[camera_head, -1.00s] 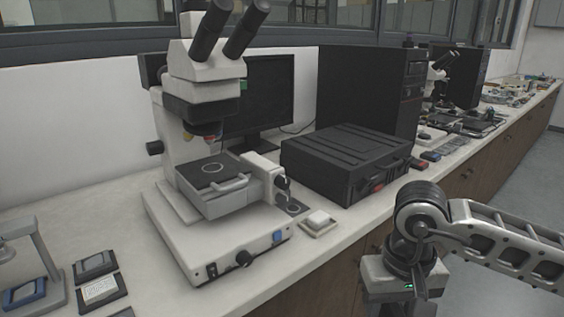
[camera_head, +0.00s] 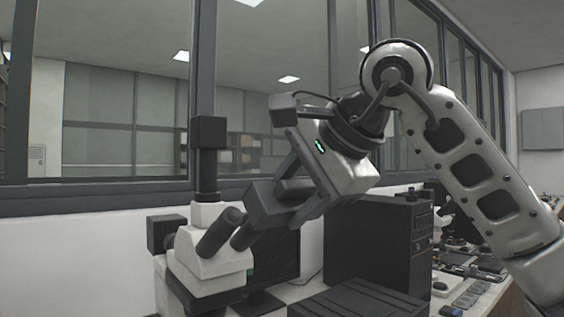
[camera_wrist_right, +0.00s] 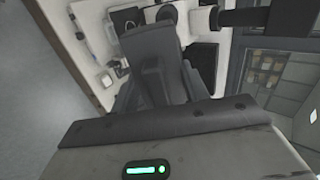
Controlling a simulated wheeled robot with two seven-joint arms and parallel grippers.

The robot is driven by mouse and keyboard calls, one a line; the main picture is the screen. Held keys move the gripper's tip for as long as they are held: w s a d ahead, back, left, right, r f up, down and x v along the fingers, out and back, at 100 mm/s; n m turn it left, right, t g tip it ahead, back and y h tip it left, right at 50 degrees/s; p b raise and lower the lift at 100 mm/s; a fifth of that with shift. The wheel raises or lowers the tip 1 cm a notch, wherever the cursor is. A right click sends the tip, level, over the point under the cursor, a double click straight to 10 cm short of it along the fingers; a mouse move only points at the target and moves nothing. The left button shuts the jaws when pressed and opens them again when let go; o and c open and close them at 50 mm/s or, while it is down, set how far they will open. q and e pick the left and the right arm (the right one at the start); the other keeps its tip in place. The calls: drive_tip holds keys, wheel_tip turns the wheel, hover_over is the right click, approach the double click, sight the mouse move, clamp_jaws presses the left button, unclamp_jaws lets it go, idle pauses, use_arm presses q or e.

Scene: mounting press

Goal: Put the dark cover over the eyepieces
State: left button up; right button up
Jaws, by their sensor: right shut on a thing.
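The microscope's two dark eyepieces (camera_head: 220,232) point up and to the right from its white head (camera_head: 205,265) in the head view. My right gripper (camera_head: 290,190) is shut on the dark cover (camera_head: 262,204) and holds it tilted, close above and to the right of the eyepieces. The cover's lower left end overlaps the right eyepiece in the picture; I cannot tell whether they touch. In the right wrist view the dark cover (camera_wrist_right: 153,45) sits between my gripper's fingers. My left gripper is not in view.
A black computer tower (camera_head: 375,245) and a black case (camera_head: 355,300) stand right of the microscope. A monitor (camera_head: 272,262) is behind it. A window frame (camera_head: 100,195) runs along the wall behind. Small devices lie along the bench at the right.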

sight(269, 196)
drive_tip(key=shift+t, duration=0.5)
drive_tip(key=r, duration=0.1)
drive_tip(key=a+r, duration=0.1)
drive_tip(key=r, duration=0.1)
drive_tip(key=s+r, duration=0.1)
drive_tip(key=shift+s+a+r, duration=0.1)
drive_tip(key=shift+a+r, duration=0.15)
drive_tip(key=shift+r, duration=0.05)
drive_tip(key=shift+w+a+f, duration=0.25)
drive_tip(key=shift+w+f, duration=0.1)
drive_tip(key=shift+f, duration=0.45)
drive_tip(key=shift+w+a+f, duration=0.3)
drive_tip(key=shift+w+f, duration=0.1)
drive_tip(key=shift+f, duration=0.45)
drive_tip(key=shift+w+a+f, duration=0.25)
drive_tip(key=shift+w+f, duration=0.1)
drive_tip(key=shift+f, duration=0.45)
drive_tip(key=shift+x, duration=1.7)
drive_tip(key=shift+w+a+f, duration=0.3)
drive_tip(key=shift+w, duration=0.05)
drive_tip(key=o, duration=1.1)
